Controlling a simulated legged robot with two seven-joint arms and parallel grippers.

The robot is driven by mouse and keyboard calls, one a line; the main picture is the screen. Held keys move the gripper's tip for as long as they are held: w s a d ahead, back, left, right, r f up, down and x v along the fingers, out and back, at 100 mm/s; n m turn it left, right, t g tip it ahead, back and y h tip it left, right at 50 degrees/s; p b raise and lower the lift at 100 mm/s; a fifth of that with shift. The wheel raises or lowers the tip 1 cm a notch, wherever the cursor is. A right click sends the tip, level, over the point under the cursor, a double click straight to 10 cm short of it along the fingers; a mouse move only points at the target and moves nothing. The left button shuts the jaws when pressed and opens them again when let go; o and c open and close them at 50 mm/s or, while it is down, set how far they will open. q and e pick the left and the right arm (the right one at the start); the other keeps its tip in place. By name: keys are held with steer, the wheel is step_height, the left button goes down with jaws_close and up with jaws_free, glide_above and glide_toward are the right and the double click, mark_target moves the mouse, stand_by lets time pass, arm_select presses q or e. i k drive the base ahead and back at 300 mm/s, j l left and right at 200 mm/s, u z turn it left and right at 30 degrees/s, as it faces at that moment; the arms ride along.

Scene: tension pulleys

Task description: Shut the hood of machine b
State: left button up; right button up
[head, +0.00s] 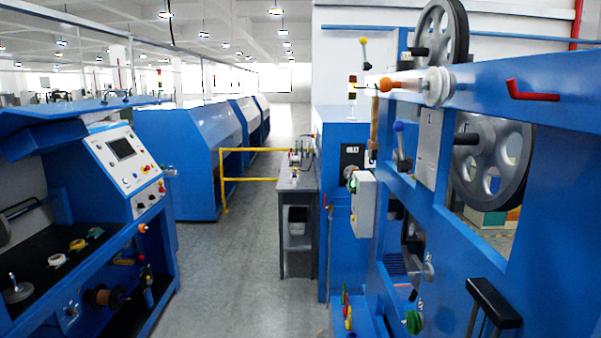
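No label in the head view tells me which machine is machine b. The blue machine (115,245) on the left has a blue hood-like panel (65,112) standing out above its open bay and control panel (125,165). Its front is open, and spools and rolls show on its dark shelf. Behind it, a row of blue machines has sloped blue covers (185,160) that look shut. Neither of my grippers is in view.
A tall blue frame with grey pulleys (490,165), a red handle (532,92) and a black handle (492,302) fills the right side. A small grey table (297,182) and a yellow rail (250,150) stand ahead. The grey floor aisle (240,270) between is clear.

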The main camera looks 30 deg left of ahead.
mark_target(49, 128)
steer(key=u, duration=1.95)
steer(key=i+j+u, duration=0.15)
steer(key=i+j, duration=0.3)
steer(key=i+j+u, duration=0.1)
steer(key=i+j, duration=0.3)
steer(key=i, duration=0.15)
steer(key=i+l+u, duration=0.25)
steer(key=i+l, duration=0.25)
steer(key=i+l+u, duration=0.3)
steer(key=i+l, duration=0.3)
